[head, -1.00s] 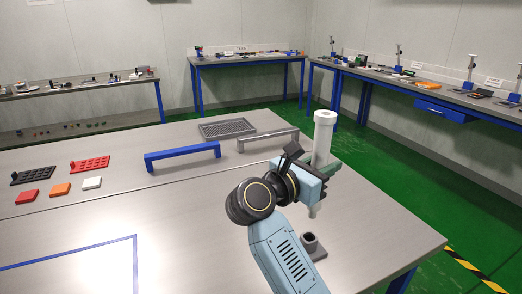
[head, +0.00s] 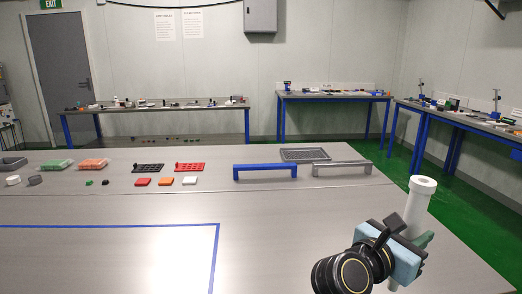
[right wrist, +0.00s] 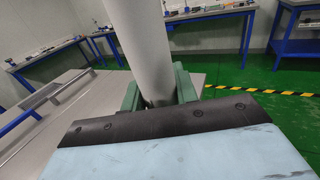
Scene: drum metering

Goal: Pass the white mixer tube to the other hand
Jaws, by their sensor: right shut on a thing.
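The white mixer tube (head: 417,207) stands upright at the lower right of the head view, above the near right part of the table. My right gripper (head: 424,240) is shut on it around its middle, with green fingers on either side. In the right wrist view the tube (right wrist: 149,50) rises between the green fingers (right wrist: 157,92). The tube's lower end is mostly hidden behind the gripper and arm. My left gripper is in neither view.
A blue handle bar (head: 265,173), a grey handle bar (head: 341,168) and a grey tray (head: 305,155) lie at the table's back right. Red, orange and white blocks (head: 166,181) lie left of them. A blue outline (head: 216,245) marks the front left. The middle is clear.

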